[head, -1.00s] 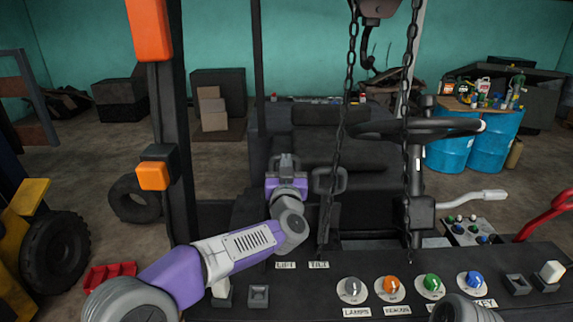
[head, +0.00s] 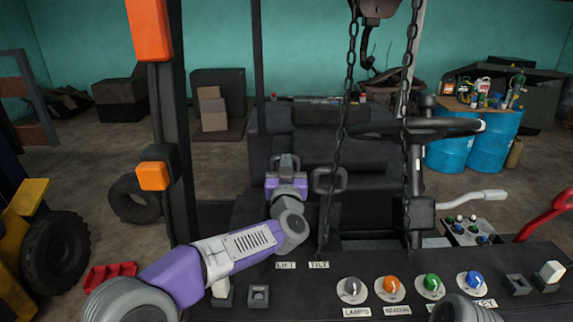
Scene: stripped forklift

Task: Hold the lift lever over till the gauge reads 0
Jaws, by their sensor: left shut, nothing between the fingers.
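My left gripper (head: 286,163) is shut and sits above the black console, behind the LIFT label (head: 286,265). A grey loop-like shape shows at its tip. I cannot tell whether that is fingers or the lift lever's handle, as the gripper and forearm cover the lever. A dark loop-handled lever (head: 330,180) stands just right of the gripper, behind the TILT label (head: 319,265). No gauge can be made out. My right gripper is out of view.
The console carries grey, orange (head: 390,285), green and blue knobs and switches. Two chains (head: 350,70) hang near the gripper. A steering wheel (head: 430,128) and a white-gripped lever (head: 472,196) are to the right. A dark mast post (head: 172,100) stands left.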

